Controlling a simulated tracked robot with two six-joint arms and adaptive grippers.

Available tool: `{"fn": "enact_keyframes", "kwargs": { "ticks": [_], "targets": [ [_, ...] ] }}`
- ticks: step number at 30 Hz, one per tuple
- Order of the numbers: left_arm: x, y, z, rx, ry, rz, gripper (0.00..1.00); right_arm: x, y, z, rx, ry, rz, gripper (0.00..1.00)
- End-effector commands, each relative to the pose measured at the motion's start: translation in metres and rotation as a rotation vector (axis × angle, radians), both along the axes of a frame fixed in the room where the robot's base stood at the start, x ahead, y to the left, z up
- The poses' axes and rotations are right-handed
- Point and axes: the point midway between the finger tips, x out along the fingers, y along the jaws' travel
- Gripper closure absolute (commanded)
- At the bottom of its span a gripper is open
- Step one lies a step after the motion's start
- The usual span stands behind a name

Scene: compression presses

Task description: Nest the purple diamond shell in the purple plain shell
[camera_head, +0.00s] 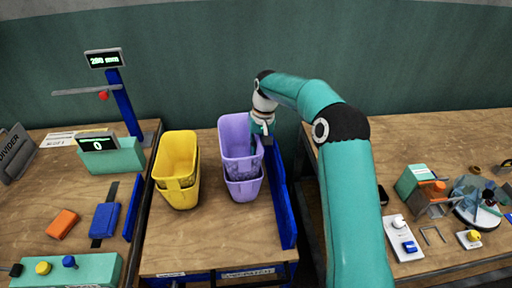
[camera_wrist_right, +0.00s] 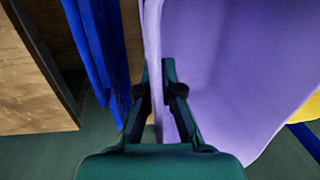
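Two purple shells are together on the middle table. The upper purple shell (camera_head: 239,134) sits partly down inside the lower purple shell (camera_head: 244,189), whose rim and front show below it. My right gripper (camera_head: 264,132) is at the right side of the upper shell. In the right wrist view the gripper (camera_wrist_right: 158,75) has its fingers on both sides of a purple wall (camera_wrist_right: 220,60), shut on it. My left gripper is not in view.
Nested yellow shells (camera_head: 177,168) stand left of the purple ones. A blue rail (camera_head: 280,195) runs along the table's right edge, close to my right gripper. The table front is clear. Instruments fill the left and right tables, including a blue-post gauge (camera_head: 124,100).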

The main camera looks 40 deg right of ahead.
Motion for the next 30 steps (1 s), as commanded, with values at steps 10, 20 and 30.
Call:
{"fn": "enact_keyframes", "kwargs": {
  "ticks": [10,20,30],
  "targets": [
    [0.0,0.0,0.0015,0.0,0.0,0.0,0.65,-0.0002,-0.0003,0.0002,0.0,0.0,0.0,0.79],
    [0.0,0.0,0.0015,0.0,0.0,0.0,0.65,-0.0001,-0.0002,-0.0001,0.0,0.0,0.0,0.65],
    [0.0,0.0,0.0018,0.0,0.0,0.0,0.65,-0.0001,-0.0002,0.0004,0.0,0.0,0.0,0.65]
  ]
}}
